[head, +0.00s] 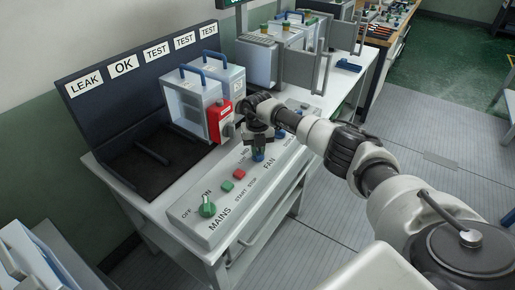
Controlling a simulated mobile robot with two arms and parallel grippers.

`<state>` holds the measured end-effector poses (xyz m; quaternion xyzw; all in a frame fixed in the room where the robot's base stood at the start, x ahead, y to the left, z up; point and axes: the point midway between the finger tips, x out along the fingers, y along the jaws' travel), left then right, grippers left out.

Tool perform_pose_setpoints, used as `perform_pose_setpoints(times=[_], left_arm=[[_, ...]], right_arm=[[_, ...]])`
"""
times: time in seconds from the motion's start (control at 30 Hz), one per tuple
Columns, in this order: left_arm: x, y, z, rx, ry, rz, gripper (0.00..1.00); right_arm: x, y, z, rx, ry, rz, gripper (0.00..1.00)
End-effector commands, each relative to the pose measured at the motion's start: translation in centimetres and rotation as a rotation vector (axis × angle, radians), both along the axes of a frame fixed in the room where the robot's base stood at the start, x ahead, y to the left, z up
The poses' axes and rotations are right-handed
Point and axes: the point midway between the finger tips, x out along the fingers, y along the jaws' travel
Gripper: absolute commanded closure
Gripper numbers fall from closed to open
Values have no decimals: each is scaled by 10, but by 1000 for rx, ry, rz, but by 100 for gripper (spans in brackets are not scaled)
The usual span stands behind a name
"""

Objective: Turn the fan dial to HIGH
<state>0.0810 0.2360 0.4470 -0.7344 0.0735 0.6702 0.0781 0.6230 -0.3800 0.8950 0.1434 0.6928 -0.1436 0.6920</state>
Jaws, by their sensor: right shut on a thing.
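The fan dial (258,157) is a blue knob on the sloped grey control panel (228,219), beside the label FAN. My right gripper (258,148) points down over the panel and is shut on the fan dial. Its fingers cover much of the knob, so I cannot tell which setting it points to. A label that looks like MID shows to the left of the gripper, partly covered. My left gripper is not in view.
On the same panel are the green MAINS dial (207,209), a red button (239,173) and a green button (227,187). Damper boxes (190,101) with blue handles and a red part (213,122) stand close behind my gripper. A dark labelled rack (103,107) is at the left.

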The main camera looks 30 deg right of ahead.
Motion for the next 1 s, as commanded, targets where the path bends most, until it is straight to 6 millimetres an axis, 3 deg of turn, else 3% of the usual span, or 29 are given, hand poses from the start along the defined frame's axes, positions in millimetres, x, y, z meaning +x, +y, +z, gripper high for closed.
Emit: perform_pose_setpoints(times=[0.03, 0.07, 0.23, 0.57, 1.0], left_arm=[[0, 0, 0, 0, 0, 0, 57], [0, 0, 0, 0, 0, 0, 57], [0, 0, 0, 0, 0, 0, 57], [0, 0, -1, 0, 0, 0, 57], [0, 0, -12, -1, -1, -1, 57]], right_arm=[[0, -1, 1, 0, -2, -2, 100], [0, -1, 1, 0, -2, -2, 83], [0, -1, 1, 0, -2, -1, 58], [1, 0, 5, 0, -2, 1, 58], [1, -1, 83, 0, -5, 1, 58]])
